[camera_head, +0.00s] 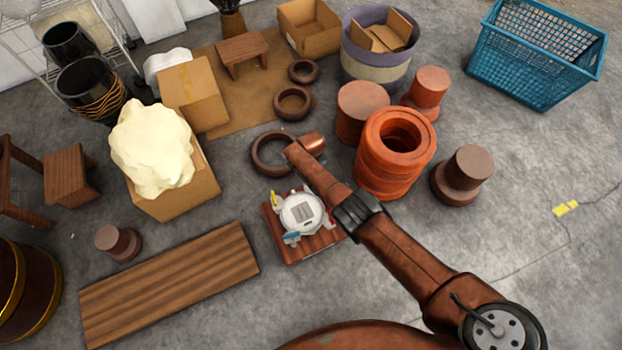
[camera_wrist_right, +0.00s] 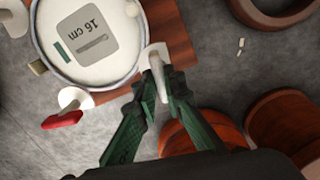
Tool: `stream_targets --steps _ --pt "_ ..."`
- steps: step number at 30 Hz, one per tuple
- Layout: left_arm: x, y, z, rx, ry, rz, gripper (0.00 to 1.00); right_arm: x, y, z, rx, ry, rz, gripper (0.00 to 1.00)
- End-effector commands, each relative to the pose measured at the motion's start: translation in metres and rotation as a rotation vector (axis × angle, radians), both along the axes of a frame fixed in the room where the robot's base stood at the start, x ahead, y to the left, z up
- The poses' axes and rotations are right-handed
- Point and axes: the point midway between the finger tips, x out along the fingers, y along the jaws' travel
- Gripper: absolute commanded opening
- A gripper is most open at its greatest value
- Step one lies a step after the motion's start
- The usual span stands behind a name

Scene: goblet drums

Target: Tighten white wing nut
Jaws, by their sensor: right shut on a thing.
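The white wing nut (camera_wrist_right: 153,53) stands at the rim of the round white drum top (camera_wrist_right: 95,35), which carries a grey "16 cm" label. My right gripper (camera_wrist_right: 161,76) has its green fingers closed on the wing nut. A red wing nut (camera_wrist_right: 63,119) sticks out at the lower left in the wrist view. In the head view the drum top (camera_head: 302,213) sits on a small wooden board (camera_head: 308,251), with yellow (camera_head: 274,199) and blue (camera_head: 291,238) pieces at its edge. My right arm hides most of its gripper there. My left gripper is not in view.
Orange-red drum shells (camera_head: 393,160) and a dark ring (camera_head: 268,153) stand close behind the board. A long plank (camera_head: 170,285) lies at the left, near a box with a cream lump (camera_head: 152,150). A blue crate (camera_head: 535,55) is far right. Floor at the right is mostly clear.

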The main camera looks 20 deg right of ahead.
Motion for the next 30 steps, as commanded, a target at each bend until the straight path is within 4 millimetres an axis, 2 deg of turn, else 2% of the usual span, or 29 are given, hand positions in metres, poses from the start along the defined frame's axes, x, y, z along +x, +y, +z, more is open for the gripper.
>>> stream_targets --steps 16,17,23,30 --pt "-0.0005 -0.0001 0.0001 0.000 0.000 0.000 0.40 -0.0001 -0.0048 0.0007 -0.007 0.001 -0.024 0.00" --pt "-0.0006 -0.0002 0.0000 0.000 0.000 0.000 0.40 -0.0001 -0.0048 0.0007 -0.007 0.001 -0.024 0.11" --pt "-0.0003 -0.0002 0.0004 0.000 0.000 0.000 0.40 0.0004 -0.0016 0.0007 -0.005 0.001 -0.021 0.25" --pt "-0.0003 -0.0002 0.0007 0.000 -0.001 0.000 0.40 0.0005 -0.0004 0.0004 -0.003 0.000 -0.020 0.27"
